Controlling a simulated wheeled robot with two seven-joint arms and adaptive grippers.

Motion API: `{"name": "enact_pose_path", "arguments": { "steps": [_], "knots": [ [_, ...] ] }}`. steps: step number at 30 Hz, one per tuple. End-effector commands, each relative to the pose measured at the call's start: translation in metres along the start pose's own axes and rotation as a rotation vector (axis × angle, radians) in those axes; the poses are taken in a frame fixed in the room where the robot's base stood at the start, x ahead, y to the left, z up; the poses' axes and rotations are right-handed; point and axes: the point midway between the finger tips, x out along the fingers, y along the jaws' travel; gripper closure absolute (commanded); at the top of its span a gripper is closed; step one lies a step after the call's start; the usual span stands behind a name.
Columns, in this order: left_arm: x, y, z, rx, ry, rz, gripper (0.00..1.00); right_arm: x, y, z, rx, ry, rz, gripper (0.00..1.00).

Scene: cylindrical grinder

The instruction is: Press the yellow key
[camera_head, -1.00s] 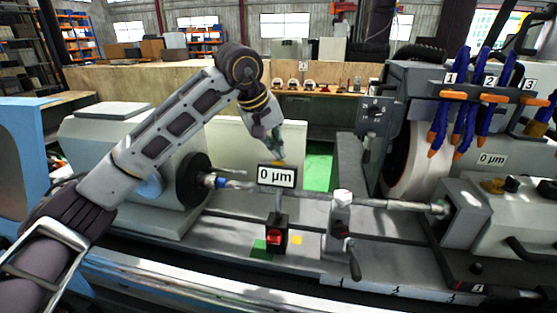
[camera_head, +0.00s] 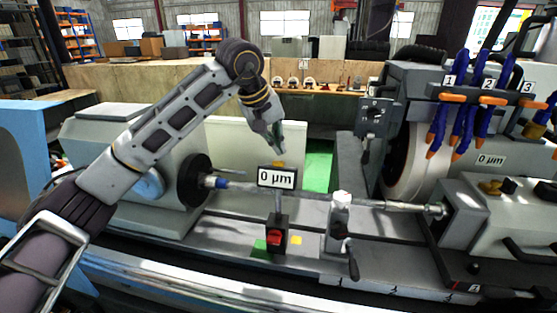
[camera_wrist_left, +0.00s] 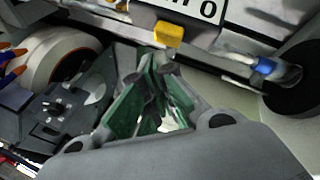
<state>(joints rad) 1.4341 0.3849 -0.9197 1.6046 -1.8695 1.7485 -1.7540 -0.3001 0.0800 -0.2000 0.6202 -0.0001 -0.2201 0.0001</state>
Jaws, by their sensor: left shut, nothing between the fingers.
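The yellow key (camera_head: 278,164) sits on the top edge of the gauge display (camera_head: 277,178), which reads 0 µm. In the left wrist view the yellow key (camera_wrist_left: 168,34) stands on the back of the display, just beyond the fingertips. My left gripper (camera_head: 281,150) is shut and empty, pointing down just above and behind the key. In the left wrist view its green-padded fingers (camera_wrist_left: 151,68) have their tips together, with a small gap to the key visible. My right gripper is not in view.
A long shaft (camera_head: 310,195) runs behind the display, between the left chuck and the right tailstock. A clamp with a handle (camera_head: 339,225) stands right of the display. A red switch (camera_head: 275,238) is on the post below. The large grinding wheel (camera_head: 402,160) is at right.

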Motion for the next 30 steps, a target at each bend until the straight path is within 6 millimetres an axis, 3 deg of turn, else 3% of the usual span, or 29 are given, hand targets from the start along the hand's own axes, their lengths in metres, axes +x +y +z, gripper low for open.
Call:
{"name": "enact_pose_path", "arguments": {
  "steps": [10,30],
  "knots": [
    [-0.003,0.002,-0.002,0.000,0.000,0.000,1.00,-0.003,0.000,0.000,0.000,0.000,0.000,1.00],
    [-0.032,0.023,-0.022,0.000,0.001,0.000,1.00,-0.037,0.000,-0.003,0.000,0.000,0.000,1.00]
  ]
}}
